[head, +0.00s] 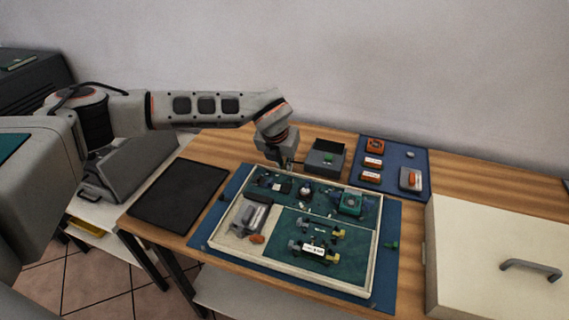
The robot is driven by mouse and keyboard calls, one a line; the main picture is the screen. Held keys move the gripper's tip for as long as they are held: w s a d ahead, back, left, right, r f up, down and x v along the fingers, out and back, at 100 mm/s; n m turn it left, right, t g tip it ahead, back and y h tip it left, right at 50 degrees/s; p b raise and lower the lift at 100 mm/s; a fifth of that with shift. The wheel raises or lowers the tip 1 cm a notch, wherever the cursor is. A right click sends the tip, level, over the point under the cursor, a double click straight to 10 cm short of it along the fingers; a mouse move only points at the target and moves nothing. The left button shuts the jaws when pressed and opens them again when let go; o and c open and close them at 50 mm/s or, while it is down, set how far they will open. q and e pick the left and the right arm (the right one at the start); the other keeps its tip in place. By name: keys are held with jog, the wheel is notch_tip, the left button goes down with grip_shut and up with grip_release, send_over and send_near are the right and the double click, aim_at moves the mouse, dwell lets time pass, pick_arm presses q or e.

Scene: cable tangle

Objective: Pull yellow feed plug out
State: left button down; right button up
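A white-rimmed tray (376,245) with a green floor holds several small connectors and parts. Small yellow pieces (336,233) show at the right end of a dark connector row in its lower right part. Another yellow piece (330,259) is at the right of a white label (314,249). I cannot tell which is the feed plug. My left gripper (288,167) points down over the tray's back edge, away from the yellow pieces. Its fingers are too small to tell open from shut. My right gripper is out of view.
The tray lies on a blue mat (220,238) on a wooden table. A black pad (180,195) is to the left, a grey box (325,158) behind. Another blue mat (398,157) holds orange and grey parts. A cream case (490,240) with a handle stands at right.

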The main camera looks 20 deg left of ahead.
pick_arm(q)
jog(key=shift+w, duration=0.85)
jog(key=c, duration=2.1)
grip_release()
jog(key=shift+w, duration=0.1)
jog(key=v, duration=1.2)
